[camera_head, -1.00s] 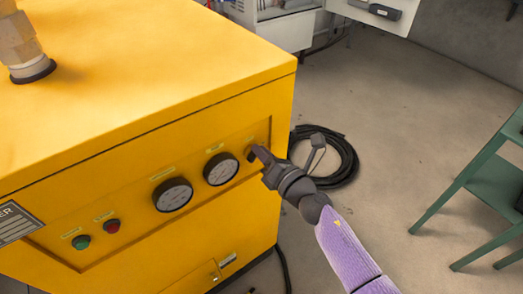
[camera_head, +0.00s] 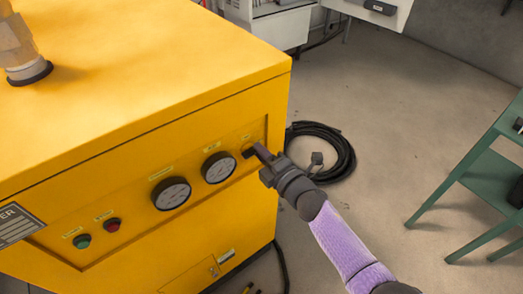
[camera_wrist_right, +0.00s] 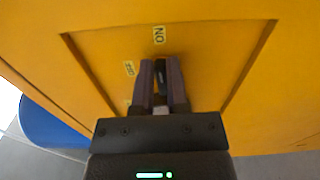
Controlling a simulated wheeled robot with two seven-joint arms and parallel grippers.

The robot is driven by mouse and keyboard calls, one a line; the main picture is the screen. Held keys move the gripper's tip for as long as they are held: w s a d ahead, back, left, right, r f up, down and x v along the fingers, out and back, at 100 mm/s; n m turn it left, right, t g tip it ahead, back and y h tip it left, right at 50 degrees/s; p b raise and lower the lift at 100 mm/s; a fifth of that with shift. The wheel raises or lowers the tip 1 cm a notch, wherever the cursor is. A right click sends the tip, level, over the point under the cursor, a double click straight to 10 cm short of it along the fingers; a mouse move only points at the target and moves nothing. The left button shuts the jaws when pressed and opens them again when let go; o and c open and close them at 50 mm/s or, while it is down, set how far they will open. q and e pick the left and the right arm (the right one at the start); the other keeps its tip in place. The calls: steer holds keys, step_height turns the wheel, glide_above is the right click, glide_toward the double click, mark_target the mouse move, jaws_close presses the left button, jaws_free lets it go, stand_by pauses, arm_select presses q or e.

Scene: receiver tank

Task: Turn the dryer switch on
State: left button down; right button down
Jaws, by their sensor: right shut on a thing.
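The dryer switch is a small black knob (camera_head: 248,153) at the right end of the yellow cabinet's front panel. In the right wrist view the black knob (camera_wrist_right: 160,76) sits between the two fingers, its bar pointing up toward the "ON" label (camera_wrist_right: 159,35). An "OFF" label (camera_wrist_right: 129,68) is to the upper left of the fingers. My right gripper (camera_head: 257,149) is at the panel, its fingers shut on the knob; the fingers (camera_wrist_right: 160,82) partly hide it. My left gripper is not in view.
Two round gauges (camera_head: 219,167), a red button (camera_head: 112,225) and a green button (camera_head: 82,241) are left of the switch on the panel. A coiled black hose (camera_head: 335,150) lies on the floor behind my right arm. A green stand (camera_head: 480,175) is at the right.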

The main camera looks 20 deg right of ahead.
steer(key=shift+f+m, duration=0.1)
steer(key=shift+m, duration=0.3)
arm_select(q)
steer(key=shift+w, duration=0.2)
arm_select(e)
steer(key=c, duration=0.6)
jaws_free()
steer(key=shift+c, duration=0.2)
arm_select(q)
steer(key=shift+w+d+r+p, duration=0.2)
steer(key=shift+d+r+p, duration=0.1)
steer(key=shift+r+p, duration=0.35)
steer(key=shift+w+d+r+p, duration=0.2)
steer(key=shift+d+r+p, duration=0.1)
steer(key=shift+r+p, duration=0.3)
arm_select(e)
steer(key=v, duration=1)
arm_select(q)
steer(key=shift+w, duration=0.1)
